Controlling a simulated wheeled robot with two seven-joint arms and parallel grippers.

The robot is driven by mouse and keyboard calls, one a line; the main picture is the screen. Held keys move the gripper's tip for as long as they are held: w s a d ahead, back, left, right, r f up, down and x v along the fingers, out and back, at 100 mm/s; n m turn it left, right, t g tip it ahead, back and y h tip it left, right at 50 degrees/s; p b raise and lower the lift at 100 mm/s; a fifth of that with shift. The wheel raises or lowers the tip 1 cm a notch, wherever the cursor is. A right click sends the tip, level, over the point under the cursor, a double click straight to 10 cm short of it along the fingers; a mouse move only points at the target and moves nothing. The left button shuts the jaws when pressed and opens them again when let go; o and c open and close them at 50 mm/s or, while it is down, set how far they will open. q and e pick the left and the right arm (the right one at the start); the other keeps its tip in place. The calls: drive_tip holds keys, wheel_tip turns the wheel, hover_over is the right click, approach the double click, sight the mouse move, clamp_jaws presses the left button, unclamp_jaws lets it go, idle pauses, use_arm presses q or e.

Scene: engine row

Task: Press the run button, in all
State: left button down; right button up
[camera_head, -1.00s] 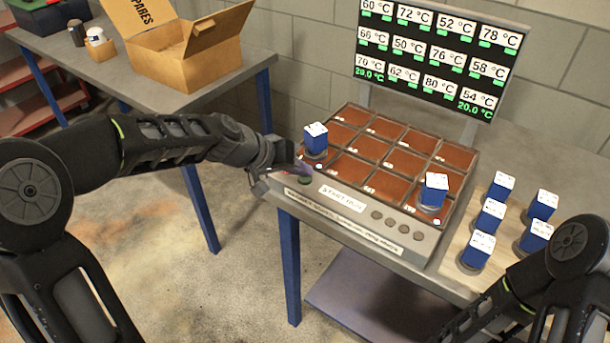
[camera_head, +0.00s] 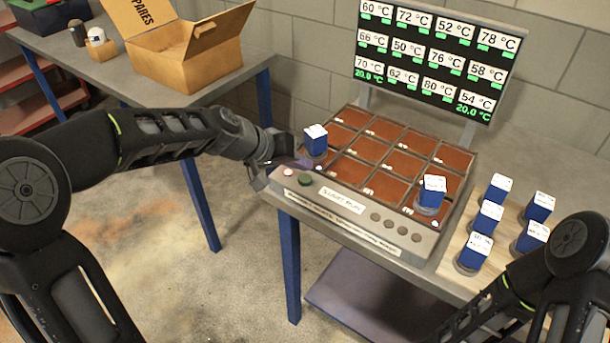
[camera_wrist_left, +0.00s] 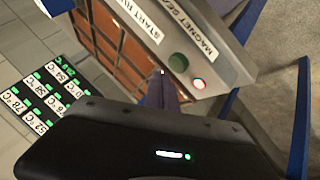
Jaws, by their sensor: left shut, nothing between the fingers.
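The run button is a round green button (camera_head: 305,180) on the front panel of the console, left of the START RUN label (camera_head: 342,201). It also shows in the left wrist view (camera_wrist_left: 178,62), uncovered. My left gripper (camera_head: 304,163) is shut and empty, just behind and above the button in the head view, apart from it. Its fingertips also show in the left wrist view (camera_wrist_left: 162,74). My right arm comes in at the lower right; its gripper is not visible.
A small pale red button (camera_head: 288,172) sits left of the green one. Blue blocks stand on the rust-coloured grid, at its left (camera_head: 316,140) and right front (camera_head: 432,191). Several more stand on a board at right. The display (camera_head: 437,58) shows temperatures. An open box (camera_head: 188,45) is on the back table.

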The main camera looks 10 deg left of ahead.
sight(301, 180)
use_arm(q)
drive_tip(key=shift+r+p, duration=1.3)
drive_tip(key=shift+r, duration=0.9)
